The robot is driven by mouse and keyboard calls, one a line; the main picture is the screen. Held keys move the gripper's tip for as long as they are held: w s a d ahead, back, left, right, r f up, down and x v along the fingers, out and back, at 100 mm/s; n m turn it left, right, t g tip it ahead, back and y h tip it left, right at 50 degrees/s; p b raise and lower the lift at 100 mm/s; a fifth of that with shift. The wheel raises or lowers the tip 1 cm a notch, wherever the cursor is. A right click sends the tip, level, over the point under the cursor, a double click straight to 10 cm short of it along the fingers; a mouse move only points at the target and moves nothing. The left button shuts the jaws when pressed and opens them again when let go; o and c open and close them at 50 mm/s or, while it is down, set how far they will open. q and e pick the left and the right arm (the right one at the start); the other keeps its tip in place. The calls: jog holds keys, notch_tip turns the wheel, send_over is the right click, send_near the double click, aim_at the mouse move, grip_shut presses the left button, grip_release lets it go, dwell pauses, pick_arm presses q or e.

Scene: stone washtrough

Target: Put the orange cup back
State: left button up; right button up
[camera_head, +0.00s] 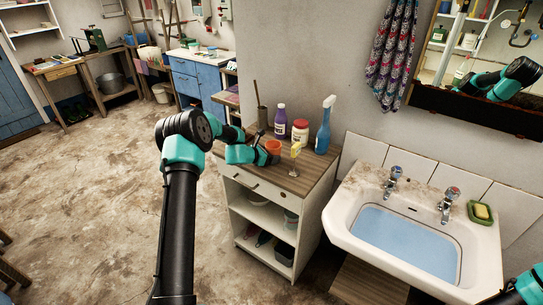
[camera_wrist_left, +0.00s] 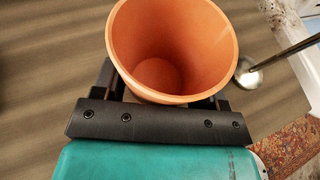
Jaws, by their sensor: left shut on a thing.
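The orange cup (camera_head: 273,146) is in my left gripper (camera_head: 264,153), over the wooden top of the white cabinet (camera_head: 290,175). In the left wrist view, the cup (camera_wrist_left: 190,45) fills the space between the black fingers (camera_wrist_left: 160,100). Its open mouth faces the camera and it looks empty inside. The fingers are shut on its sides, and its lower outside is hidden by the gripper. I cannot tell whether its base touches the cabinet top. Of my right arm only a teal part shows at the lower right corner of the head view; its gripper is out of view.
Close by on the cabinet stand a purple bottle (camera_head: 281,121), a white jar with a red label (camera_head: 300,131), a blue spray bottle (camera_head: 325,127) and a small yellow-and-white item (camera_head: 295,152). The sink (camera_head: 415,235) holding blue water is to the right.

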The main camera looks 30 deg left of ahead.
pick_arm(q)
jog(key=o, duration=1)
jog(key=shift+r, duration=0.15)
jog(key=v, duration=1.2)
